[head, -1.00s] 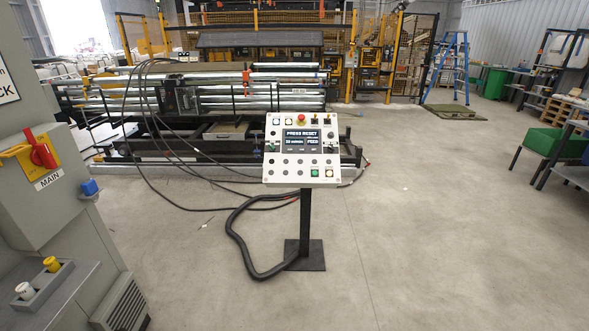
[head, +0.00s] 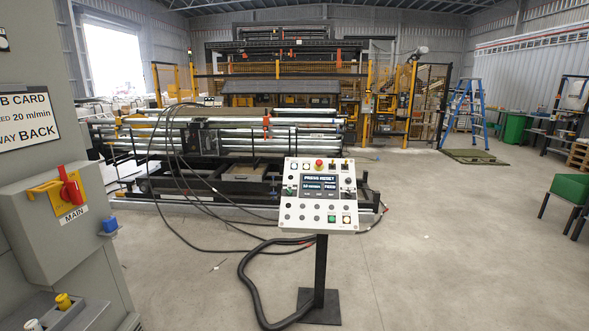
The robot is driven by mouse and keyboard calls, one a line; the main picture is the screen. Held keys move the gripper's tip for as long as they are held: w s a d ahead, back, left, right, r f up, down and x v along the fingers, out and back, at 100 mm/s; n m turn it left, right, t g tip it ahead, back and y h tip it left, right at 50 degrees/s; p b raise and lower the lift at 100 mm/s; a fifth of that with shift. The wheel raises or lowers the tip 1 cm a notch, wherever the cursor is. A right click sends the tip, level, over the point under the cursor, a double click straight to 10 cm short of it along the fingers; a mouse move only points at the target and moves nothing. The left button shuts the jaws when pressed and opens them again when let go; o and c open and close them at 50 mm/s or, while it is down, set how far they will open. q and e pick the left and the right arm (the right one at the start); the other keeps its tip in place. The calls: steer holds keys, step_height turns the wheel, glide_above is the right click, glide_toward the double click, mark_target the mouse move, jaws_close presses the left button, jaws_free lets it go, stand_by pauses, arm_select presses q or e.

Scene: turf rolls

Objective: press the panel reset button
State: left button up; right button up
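The control panel (head: 320,194) is a pale sloped box on a black post in the middle of the head view. Its dark screen (head: 320,187) reads "PRESS RESET". A red mushroom button (head: 319,164) sits at its top edge. The small button labels are too small to read. Neither of my grippers is in view.
A grey cabinet (head: 50,222) with a red MAIN switch (head: 70,186) stands close at left. Black cables (head: 247,288) lie on the floor beside the panel post. The roller machine (head: 220,150) stands behind. Open floor (head: 460,260) lies to the right.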

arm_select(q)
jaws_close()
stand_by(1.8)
